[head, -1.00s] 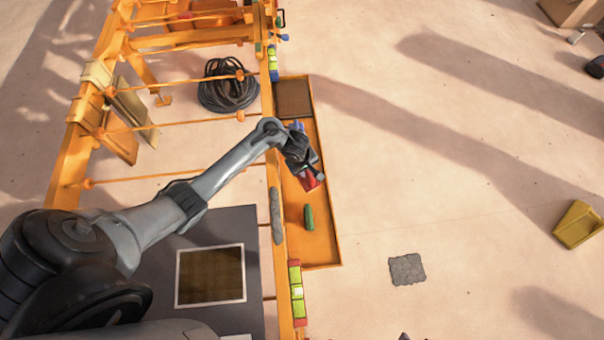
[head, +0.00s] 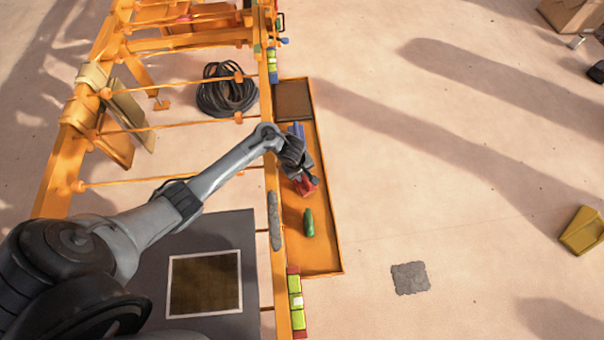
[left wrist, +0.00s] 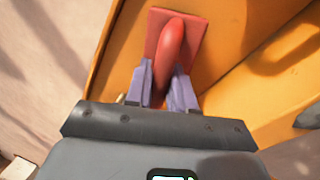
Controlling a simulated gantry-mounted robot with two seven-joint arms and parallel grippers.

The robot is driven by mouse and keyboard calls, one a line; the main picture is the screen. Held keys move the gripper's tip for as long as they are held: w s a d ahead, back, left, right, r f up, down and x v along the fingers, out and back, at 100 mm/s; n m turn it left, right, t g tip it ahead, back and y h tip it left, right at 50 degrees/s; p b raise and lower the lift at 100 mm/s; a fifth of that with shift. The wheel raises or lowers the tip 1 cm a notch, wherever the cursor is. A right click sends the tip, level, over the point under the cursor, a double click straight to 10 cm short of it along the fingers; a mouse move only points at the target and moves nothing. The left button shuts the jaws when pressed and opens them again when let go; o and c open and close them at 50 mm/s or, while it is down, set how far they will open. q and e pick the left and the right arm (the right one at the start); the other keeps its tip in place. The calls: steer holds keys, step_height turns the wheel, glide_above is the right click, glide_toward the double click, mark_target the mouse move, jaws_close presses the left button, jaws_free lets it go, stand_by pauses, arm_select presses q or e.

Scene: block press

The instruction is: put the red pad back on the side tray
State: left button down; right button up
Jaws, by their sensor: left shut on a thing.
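The red pad (head: 307,189) is at the orange side tray (head: 325,255), below my left gripper (head: 303,182) in the head view. In the left wrist view the red pad (left wrist: 190,28) is a flat red plate with a curved red handle (left wrist: 169,50). My left gripper (left wrist: 167,88) is shut on that handle, with one purple finger on each side. The pad is over or on the orange tray floor (left wrist: 235,30); I cannot tell whether it touches. My right gripper is not in view.
A green piece (head: 309,222) lies in the tray nearer the front. A brown square (head: 293,100) fills the tray's far end, and a blue piece (head: 297,131) shows beside my gripper. A grey slab with a dark framed square (head: 205,283) is left of the tray.

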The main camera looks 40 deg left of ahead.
mark_target(297, 182)
arm_select(q)
steer(key=c, duration=1)
jaws_free()
steer(key=shift+f, duration=0.15)
steer(key=shift+o, duration=0.2)
step_height(297, 182, up, 12)
steer(key=s+p, duration=0.2)
steer(key=p, duration=0.7)
steer(key=s+d+r+m+t+y, duration=0.1)
steer(key=s+d+r+m+t, duration=0.1)
steer(key=s+d+m, duration=0.5)
steer(key=s+d+r+m, duration=0.3)
steer(key=s+r+m, duration=0.6)
steer(key=s, duration=0.4)
steer(key=shift+v, duration=0.95)
